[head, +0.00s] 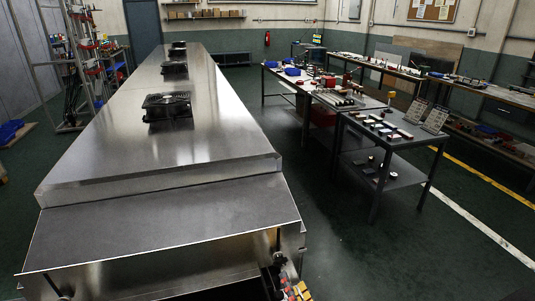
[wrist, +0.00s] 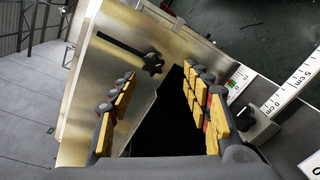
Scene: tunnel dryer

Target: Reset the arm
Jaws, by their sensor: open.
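My gripper (wrist: 160,84) is open in the wrist view, its two yellow-padded fingers spread wide apart. I see nothing held between them. A metal panel (wrist: 88,85) with a slot and a black star-shaped knob (wrist: 152,62) lies beyond the fingers. A dark gap shows between the fingers. In the head view my gripper (head: 296,291) is only partly visible at the bottom edge, close to the front right corner of the long metal dryer (head: 190,160). I cannot tell whether it touches the dryer.
A white centimetre scale (wrist: 292,88) stands right of the fingers in the wrist view. Black fans (head: 167,106) sit on the dryer top. A dark table (head: 405,142) with small items stands at the right. Green floor (head: 330,245) between dryer and table is clear.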

